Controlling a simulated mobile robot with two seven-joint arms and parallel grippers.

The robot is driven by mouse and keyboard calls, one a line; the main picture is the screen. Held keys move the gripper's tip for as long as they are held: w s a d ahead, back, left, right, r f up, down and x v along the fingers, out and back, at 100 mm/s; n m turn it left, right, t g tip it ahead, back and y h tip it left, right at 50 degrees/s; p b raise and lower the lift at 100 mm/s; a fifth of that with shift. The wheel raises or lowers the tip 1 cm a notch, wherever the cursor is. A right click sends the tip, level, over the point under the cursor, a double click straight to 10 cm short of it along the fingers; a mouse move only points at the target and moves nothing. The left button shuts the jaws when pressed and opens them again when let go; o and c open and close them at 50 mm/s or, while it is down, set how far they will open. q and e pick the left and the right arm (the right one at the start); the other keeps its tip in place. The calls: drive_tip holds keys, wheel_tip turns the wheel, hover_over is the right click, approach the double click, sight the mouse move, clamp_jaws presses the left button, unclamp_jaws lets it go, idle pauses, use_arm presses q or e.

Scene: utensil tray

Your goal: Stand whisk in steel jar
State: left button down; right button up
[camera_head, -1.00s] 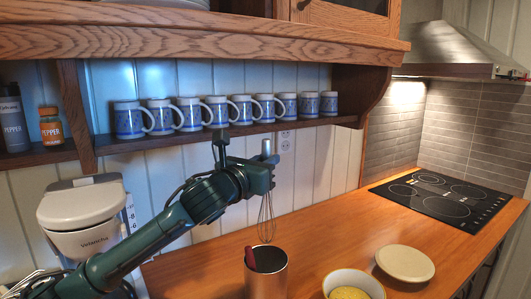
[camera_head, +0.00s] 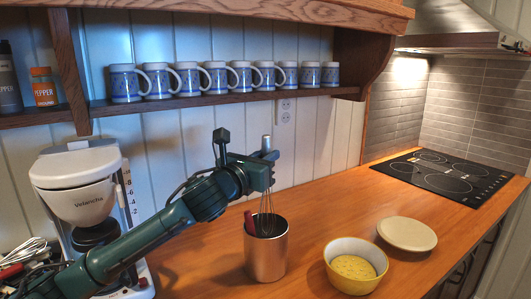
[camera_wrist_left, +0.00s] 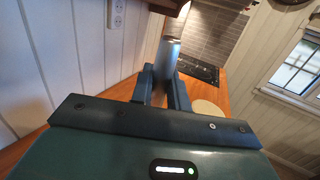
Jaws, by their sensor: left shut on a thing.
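The steel jar (camera_head: 266,258) stands upright on the wooden counter, with a red-handled utensil (camera_head: 250,224) in it. My left gripper (camera_head: 268,162) is above the jar, shut on the grey handle of the whisk (camera_head: 266,145). The whisk hangs upright, wires down, and its lower wires overlap the jar's mouth. How far they reach inside I cannot tell. In the left wrist view the fingers (camera_wrist_left: 162,82) close around the handle (camera_wrist_left: 168,55); the wires and jar are hidden there. My right gripper is not in view.
A coffee machine (camera_head: 80,185) stands at left. A shelf with several blue mugs (camera_head: 238,78) hangs behind the arm. The counter toward the cooktop (camera_head: 443,176) is clear.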

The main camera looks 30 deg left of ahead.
use_arm(q)
wheel_tip(320, 180, down, 2)
drive_tip(key=shift+f+b, duration=0.2)
drive_tip(key=shift+b, duration=0.3)
drive_tip(key=shift+f+b, duration=0.3)
drive_tip(key=shift+f, duration=0.3)
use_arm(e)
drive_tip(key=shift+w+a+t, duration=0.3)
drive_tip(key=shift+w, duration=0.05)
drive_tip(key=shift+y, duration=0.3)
use_arm(q)
drive_tip(key=c, duration=1.3)
unclamp_jaws()
drive_tip(key=shift+s, duration=0.1)
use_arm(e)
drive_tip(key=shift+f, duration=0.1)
